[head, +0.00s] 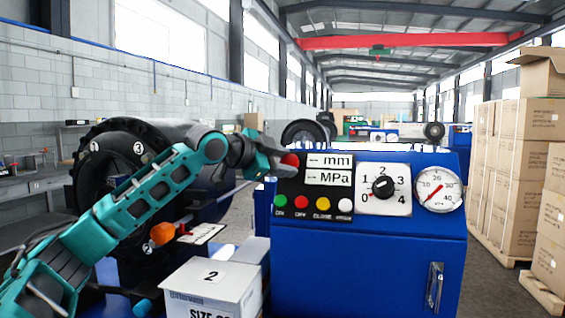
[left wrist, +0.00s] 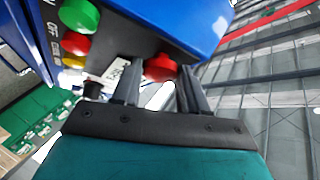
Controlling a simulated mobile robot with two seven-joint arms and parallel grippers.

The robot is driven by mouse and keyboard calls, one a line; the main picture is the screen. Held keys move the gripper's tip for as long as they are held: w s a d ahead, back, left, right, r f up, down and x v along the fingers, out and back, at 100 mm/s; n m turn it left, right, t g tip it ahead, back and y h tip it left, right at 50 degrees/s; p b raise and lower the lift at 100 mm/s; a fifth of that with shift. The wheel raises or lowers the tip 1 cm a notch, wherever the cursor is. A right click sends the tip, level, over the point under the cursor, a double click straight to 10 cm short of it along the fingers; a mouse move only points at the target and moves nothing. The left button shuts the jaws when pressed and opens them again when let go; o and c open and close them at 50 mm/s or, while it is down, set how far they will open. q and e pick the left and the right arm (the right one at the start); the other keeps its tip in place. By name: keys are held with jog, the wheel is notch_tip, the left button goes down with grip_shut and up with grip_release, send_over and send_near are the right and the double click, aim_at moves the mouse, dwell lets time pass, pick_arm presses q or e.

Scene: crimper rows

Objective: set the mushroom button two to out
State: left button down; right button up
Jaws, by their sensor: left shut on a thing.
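A red mushroom button (head: 291,159) sits at the upper left corner of the blue machine's black control panel. I cannot read a number beside it. My left gripper (head: 283,165) reaches it from the left and partly covers it. In the left wrist view the red button head (left wrist: 160,67) is between the two grey fingers of my left gripper (left wrist: 162,72), which is shut on it. Whether the button stands in or out cannot be told. My right gripper is in neither view.
The panel also has green (head: 281,201), red (head: 301,202), yellow and white buttons, a display (head: 329,169), a rotary knob (head: 383,187) and a gauge (head: 438,189). A box labelled 2 (head: 238,283) stands front left; stacked cartons (head: 522,165) stand right.

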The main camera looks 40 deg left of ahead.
pick_arm(q)
jog(key=shift+s+d+r, duration=0.25)
jog(key=shift+s, duration=0.1)
jog(key=c, duration=0.9)
grip_release()
jog(key=shift+c, duration=0.2)
jog(key=shift+o, duration=0.8)
jog(key=shift+s+r, duration=0.1)
jog(key=shift+o, duration=1.1)
